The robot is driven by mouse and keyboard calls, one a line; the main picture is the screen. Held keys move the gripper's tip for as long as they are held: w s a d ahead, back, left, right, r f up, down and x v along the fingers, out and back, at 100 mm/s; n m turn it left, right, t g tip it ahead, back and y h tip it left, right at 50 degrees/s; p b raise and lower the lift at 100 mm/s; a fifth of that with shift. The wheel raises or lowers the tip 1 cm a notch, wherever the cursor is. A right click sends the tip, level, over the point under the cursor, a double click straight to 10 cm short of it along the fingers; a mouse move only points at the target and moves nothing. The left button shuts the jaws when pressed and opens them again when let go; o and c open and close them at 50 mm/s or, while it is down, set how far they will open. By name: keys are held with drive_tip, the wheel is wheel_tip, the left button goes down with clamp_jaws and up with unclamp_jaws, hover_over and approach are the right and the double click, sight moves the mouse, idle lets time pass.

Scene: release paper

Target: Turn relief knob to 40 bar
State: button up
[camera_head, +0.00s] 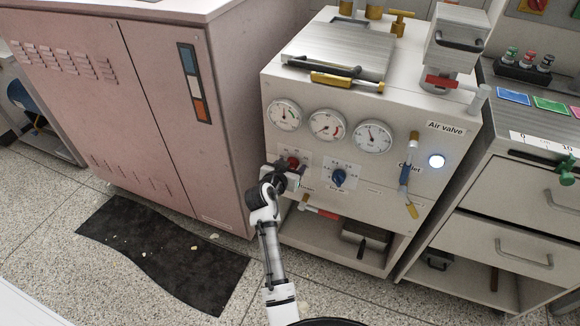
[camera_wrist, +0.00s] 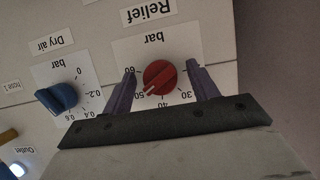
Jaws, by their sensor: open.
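My gripper (camera_wrist: 160,72) is open, with one dark finger on each side of the knob and a visible gap on both sides. In the head view, my gripper (camera_head: 283,176) is at the panel front, and a bit of the red knob (camera_head: 292,162) shows above it.
The blue dry air knob (camera_wrist: 57,98) is beside the relief dial; in the head view it (camera_head: 339,177) lies right of my gripper. Three round gauges (camera_head: 327,125) are above. A yellow-and-blue valve handle (camera_head: 406,172) and a lit white light (camera_head: 437,161) are further right.

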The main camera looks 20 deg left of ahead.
drive_tip(key=c, duration=1)
drive_tip(key=n+h+b, duration=0.1)
drive_tip(key=n+h, duration=0.1)
drive_tip(key=n, duration=0.1)
drive_tip(key=shift+a+f+n+h, duration=0.1)
drive_tip(key=shift+n+h, duration=0.3)
drive_tip(key=shift+n+t+h+b, duration=0.4)
drive_tip(key=shift+n+h, duration=0.4)
drive_tip(key=shift+n, duration=0.7)
drive_tip(key=o, duration=1)
